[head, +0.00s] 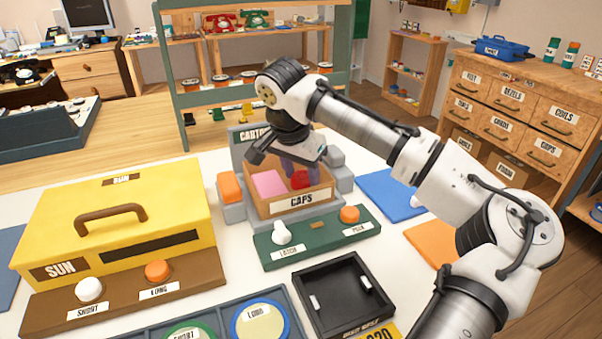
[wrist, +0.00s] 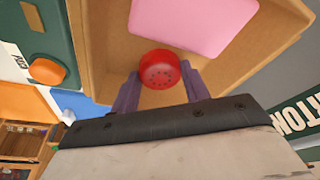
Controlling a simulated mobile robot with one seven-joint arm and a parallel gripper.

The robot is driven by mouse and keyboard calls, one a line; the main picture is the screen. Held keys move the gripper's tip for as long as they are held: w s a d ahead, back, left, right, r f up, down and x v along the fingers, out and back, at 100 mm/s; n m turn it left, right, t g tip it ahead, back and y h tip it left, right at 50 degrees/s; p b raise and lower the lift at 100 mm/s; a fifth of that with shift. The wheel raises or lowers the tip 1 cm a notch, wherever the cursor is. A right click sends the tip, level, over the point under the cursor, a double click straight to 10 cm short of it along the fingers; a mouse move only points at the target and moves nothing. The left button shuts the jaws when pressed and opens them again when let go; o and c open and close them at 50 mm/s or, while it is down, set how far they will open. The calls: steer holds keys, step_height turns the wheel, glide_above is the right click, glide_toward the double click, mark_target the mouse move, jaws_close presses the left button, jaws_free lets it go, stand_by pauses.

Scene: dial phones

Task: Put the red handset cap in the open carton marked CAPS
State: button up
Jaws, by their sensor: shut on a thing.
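The red handset cap (wrist: 160,69) is round with small holes in its face. My gripper (wrist: 158,88) is shut on it, with a purple finger at each side. In the head view the cap (head: 300,179) and my gripper (head: 300,172) are inside or just over the open carton marked CAPS (head: 297,201), toward its right side. I cannot tell if the cap touches the carton's floor. A pink pad (head: 269,184) lies in the carton, left of the cap; it also shows in the wrist view (wrist: 193,22).
A green panel (head: 318,238) with a white lever and an orange button stands in front of the carton. A yellow box (head: 118,215) with a handle stands at left. A black tray (head: 343,295) is in front. Grey blocks and an orange block (head: 229,188) flank the carton.

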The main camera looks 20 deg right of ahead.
steer(key=shift+f, duration=0.1)
steer(key=o, duration=0.7)
steer(key=p+v, duration=0.1)
steer(key=v, duration=1.1)
